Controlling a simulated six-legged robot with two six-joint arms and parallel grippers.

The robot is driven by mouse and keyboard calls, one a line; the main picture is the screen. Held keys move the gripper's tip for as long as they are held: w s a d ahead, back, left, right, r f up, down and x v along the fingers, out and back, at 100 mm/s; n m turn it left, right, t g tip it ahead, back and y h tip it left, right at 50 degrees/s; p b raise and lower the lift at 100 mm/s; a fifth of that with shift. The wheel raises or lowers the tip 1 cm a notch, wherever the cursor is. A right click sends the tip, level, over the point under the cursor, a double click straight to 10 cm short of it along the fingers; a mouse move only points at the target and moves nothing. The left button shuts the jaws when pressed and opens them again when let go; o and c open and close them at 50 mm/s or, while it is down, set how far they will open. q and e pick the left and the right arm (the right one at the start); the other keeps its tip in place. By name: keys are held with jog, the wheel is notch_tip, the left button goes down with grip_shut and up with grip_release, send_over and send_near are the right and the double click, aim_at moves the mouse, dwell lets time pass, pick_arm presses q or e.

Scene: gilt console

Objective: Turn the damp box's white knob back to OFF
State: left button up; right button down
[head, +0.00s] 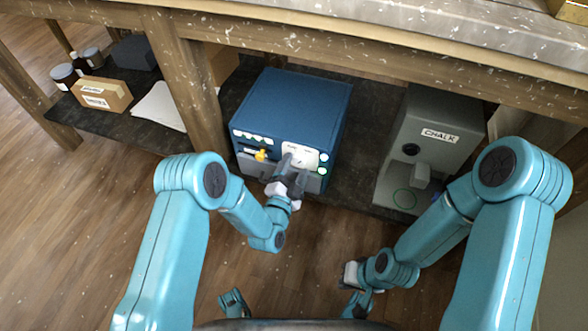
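The damp box appears to be the blue cabinet (297,100) on the low dark shelf, in the middle of the head view. Its front has a white panel (311,155) with small dark marks. The white knob cannot be made out clearly; my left gripper covers part of the panel. My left gripper (291,164) is right at the panel's lower left, its grey fingers pointing up at it. Whether they are closed on the knob is too small to tell. My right gripper (347,274) hangs low over the floor, away from the box; its fingers are unclear.
A grey CHALK machine (433,140) stands to the right. A table beam (350,55) runs above. A cardboard box (101,95) and jars (64,75) are at left.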

pick_arm(q)
jog(key=c, duration=1)
jog(key=shift+f+n, duration=0.1)
jog(key=shift+n, duration=0.3)
pick_arm(e)
jog(key=shift+f, duration=0.15)
pick_arm(q)
jog(key=shift+f+n+b, duration=0.1)
jog(key=shift+n+b, duration=0.5)
jog(key=shift+n, duration=0.4)
jog(key=n+b, duration=0.1)
jog(key=n, duration=0.2)
jog(key=shift+n, duration=0.3)
jog(key=n+b, duration=0.1)
jog(key=n, duration=0.3)
jog(key=shift+s+d+b, duration=0.1)
jog(key=shift+b, duration=0.2)
jog(key=shift+n+b, duration=0.45)
jog(key=shift+n, duration=1.25)
pick_arm(e)
jog(key=shift+t, duration=0.7)
jog(key=shift+w+d+f, duration=0.15)
jog(key=shift+w+f, duration=0.6)
jog(key=shift+f, duration=0.35)
jog(key=shift+w+d+f, duration=0.15)
jog(key=shift+w+f, duration=0.55)
jog(key=shift+f, duration=0.35)
pick_arm(q)
jog(key=shift+d, duration=0.1)
